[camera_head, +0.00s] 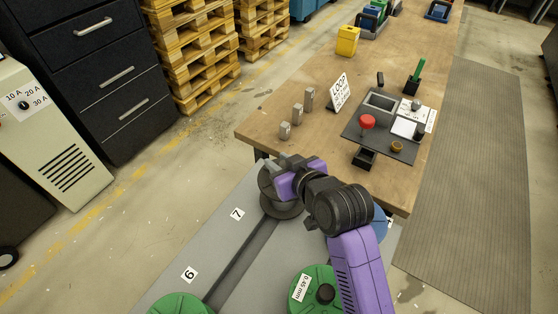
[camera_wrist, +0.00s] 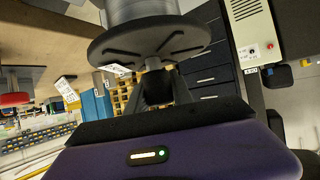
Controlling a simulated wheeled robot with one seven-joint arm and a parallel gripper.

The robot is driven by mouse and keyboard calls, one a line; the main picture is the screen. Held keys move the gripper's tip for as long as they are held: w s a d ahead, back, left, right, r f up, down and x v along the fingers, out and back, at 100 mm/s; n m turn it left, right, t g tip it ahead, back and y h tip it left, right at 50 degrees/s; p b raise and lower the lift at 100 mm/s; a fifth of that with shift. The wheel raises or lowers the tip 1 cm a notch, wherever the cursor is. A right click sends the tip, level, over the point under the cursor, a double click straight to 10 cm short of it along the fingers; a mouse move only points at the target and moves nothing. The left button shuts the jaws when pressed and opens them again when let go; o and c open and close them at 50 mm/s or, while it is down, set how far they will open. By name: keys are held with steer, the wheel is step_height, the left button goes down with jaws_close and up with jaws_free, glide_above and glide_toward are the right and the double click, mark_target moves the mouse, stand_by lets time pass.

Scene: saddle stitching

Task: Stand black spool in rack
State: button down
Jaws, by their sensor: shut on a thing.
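My gripper (camera_head: 290,176) is shut on the black spool (camera_head: 279,205), a dark grey reel with wide round flanges. In the head view the spool is held over the upper end of the grey rack (camera_head: 215,250); whether it touches the rack cannot be told. In the wrist view the jaws (camera_wrist: 157,84) close below the near flange of the spool (camera_wrist: 150,42), whose flange has radial slots. The rack has number labels 7 (camera_head: 237,214) and 6 (camera_head: 189,274) and a dark lengthwise groove. My gripper and arm hide part of the rack.
Green spools stand at the lower edge (camera_head: 180,306) and lower right (camera_head: 312,292), with a blue spool (camera_head: 381,222) behind my arm. A wooden table (camera_head: 290,100) beyond holds grey blocks, a sign and a dark tool mat (camera_head: 375,145). Drawers (camera_head: 105,75) stand left.

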steer(key=shift+f+b, duration=0.4)
steer(key=shift+f, duration=0.15)
steer(key=c, duration=1)
jaws_free()
steer(key=shift+c, duration=0.2)
steer(key=shift+f, duration=0.3)
steer(key=v, duration=0.8)
steer(key=shift+w+r, duration=0.1)
steer(key=shift+r, duration=0.05)
